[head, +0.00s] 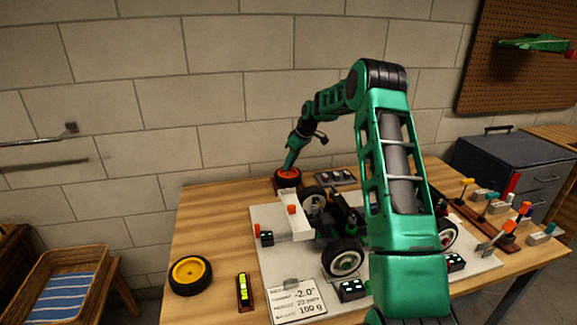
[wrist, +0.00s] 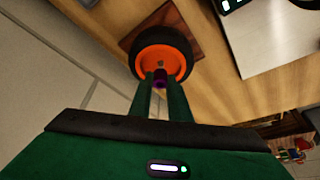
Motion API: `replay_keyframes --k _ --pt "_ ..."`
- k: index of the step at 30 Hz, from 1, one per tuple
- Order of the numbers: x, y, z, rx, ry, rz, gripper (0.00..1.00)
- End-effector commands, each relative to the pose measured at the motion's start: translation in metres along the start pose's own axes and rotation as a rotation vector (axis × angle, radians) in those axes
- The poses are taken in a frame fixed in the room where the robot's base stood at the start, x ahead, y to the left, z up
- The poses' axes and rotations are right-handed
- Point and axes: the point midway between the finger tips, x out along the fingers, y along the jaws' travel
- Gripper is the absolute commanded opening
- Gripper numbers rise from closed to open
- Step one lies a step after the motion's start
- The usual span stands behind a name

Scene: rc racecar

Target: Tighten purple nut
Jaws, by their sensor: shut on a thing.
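The purple nut (wrist: 160,79) shows in the wrist view between the two green fingertips, in front of the hub of an orange wheel with a black tyre (wrist: 150,58). My gripper (wrist: 160,86) is shut on the nut. In the head view my gripper (head: 289,165) points down at the orange wheel (head: 288,177) at the back of the table. The nut is too small or hidden to see there. I cannot tell how far the nut is threaded.
The wheel is at a dark wooden block (wrist: 190,20). The partly dismantled car (head: 330,220) stands on a light board (head: 290,253) to the right, partly behind my arm. A yellow wheel (head: 189,274) and a level (head: 244,290) lie front left. The table's left part is mostly clear.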

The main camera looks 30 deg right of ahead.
Motion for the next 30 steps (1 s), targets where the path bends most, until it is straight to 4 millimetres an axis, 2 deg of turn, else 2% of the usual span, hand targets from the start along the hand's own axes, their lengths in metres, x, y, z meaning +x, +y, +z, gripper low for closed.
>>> replay_keyframes --k 17,30 --pt "0.0003 -0.0001 0.0000 -0.001 0.000 0.000 0.00" --pt "0.0083 -0.0002 0.0032 -0.001 0.000 -0.001 0.00"
